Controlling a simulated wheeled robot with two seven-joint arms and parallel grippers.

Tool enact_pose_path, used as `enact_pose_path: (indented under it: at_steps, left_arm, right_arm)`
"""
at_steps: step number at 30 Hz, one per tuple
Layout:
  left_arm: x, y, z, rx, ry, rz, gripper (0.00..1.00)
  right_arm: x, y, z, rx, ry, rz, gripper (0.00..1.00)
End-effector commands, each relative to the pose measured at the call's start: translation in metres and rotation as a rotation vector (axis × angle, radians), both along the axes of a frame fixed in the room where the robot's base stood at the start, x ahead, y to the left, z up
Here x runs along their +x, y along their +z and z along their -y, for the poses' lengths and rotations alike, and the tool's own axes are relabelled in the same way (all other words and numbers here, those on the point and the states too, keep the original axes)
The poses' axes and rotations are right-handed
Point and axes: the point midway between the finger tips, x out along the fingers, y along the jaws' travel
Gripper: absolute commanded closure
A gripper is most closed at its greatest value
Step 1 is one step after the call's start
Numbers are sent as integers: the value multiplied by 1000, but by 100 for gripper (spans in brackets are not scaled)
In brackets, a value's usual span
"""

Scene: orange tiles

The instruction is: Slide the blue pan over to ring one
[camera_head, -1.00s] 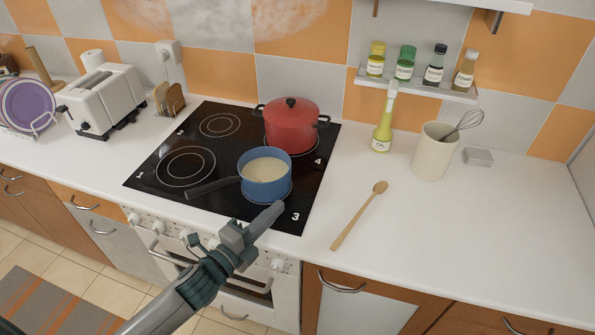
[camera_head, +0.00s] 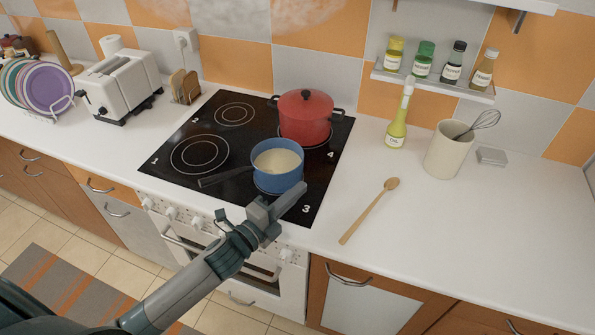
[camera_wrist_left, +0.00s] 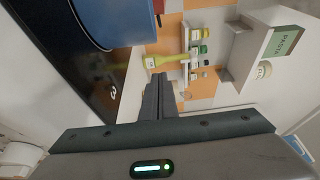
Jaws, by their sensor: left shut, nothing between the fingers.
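The blue pan (camera_head: 277,170), with pale contents, stands upright on the front right ring by the number 3. Its dark handle (camera_head: 222,178) points left towards ring one (camera_head: 199,154), the bare front left ring marked 1. My left gripper (camera_head: 302,188) is shut and empty, just in front and to the right of the pan, over the hob's front right corner. In the left wrist view its fingers (camera_wrist_left: 158,88) are together, and the pan's blue side (camera_wrist_left: 112,22) fills the upper left. Whether the fingers touch the pan I cannot tell. My right gripper is not in view.
A red lidded pot (camera_head: 305,117) stands on the back right ring, close behind the pan. The back left ring (camera_head: 234,114) is bare. A wooden spoon (camera_head: 370,210) lies on the counter to the right. An oil bottle (camera_head: 397,130) stands behind it.

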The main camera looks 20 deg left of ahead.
Motion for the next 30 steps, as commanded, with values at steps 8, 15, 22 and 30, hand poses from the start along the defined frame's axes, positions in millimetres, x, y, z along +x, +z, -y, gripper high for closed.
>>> enact_pose_path:
  at_steps: [8,15,22,30]
  left_arm:
    - [48,5,19,-1,0,1,100]
    - [59,3,0,1,0,-3,100]
    - [60,1,-15,-1,-1,-1,100]
    - [60,0,-17,-1,-2,0,100]
  right_arm:
    - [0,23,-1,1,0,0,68]
    - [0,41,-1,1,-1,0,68]
    - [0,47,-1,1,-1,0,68]
    - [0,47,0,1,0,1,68]
